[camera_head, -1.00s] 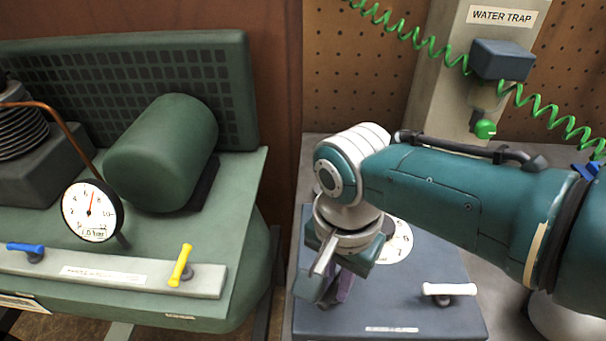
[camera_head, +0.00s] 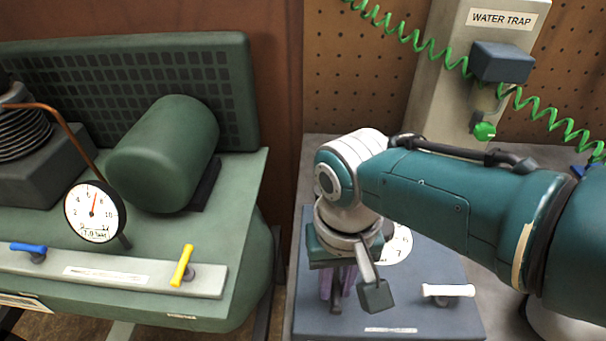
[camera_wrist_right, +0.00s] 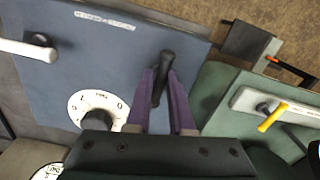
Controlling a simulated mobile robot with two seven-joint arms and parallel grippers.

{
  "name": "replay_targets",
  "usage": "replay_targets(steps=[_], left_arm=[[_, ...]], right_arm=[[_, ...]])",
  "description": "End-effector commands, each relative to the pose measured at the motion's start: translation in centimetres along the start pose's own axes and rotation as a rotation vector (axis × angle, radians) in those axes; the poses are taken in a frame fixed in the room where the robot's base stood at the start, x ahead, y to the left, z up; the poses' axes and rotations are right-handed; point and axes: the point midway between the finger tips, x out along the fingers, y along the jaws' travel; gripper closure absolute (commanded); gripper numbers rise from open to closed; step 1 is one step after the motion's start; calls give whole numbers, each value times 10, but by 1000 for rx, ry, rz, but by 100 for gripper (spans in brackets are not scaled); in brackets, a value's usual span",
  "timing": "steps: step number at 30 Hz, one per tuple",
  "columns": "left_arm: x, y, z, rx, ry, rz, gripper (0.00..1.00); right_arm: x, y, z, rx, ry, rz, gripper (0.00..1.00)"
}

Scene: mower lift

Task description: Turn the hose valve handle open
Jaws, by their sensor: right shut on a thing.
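A black valve handle (camera_wrist_right: 165,68) stands on the dark blue panel (camera_wrist_right: 130,50). The label on that panel is too small to read. My right gripper (camera_wrist_right: 161,82) points down at the panel and is shut on the black handle, with its purple fingers on either side. My left gripper is not in view.
The same panel has a white handle (camera_head: 448,290) and a numbered dial (camera_head: 400,245). Left of a gap, a green compressor has a yellow handle (camera_head: 182,266), a blue handle (camera_head: 28,248) and a pressure gauge (camera_head: 95,212). A water trap (camera_head: 500,60) stands behind.

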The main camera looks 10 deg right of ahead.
Motion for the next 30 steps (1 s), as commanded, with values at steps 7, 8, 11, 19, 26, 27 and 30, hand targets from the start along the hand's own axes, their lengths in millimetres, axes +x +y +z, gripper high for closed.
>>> replay_targets(steps=[7, 8, 11, 19, 26, 27, 30], left_arm=[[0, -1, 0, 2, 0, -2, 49], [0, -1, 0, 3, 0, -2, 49], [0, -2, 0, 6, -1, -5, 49], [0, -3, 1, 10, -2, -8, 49], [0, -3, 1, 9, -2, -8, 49], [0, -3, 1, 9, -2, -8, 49], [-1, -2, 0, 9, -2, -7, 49]], right_arm=[[0, 0, -1, -34, 3, 0, 100], [0, 0, -1, -35, 3, 0, 100], [0, 0, -1, -36, 3, 0, 100], [0, 0, -1, -35, 4, 0, 72], [0, 0, -1, -33, 3, 0, 56], [0, 0, -1, -33, 3, 0, 56], [-1, 0, -1, -32, 3, 0, 56]])
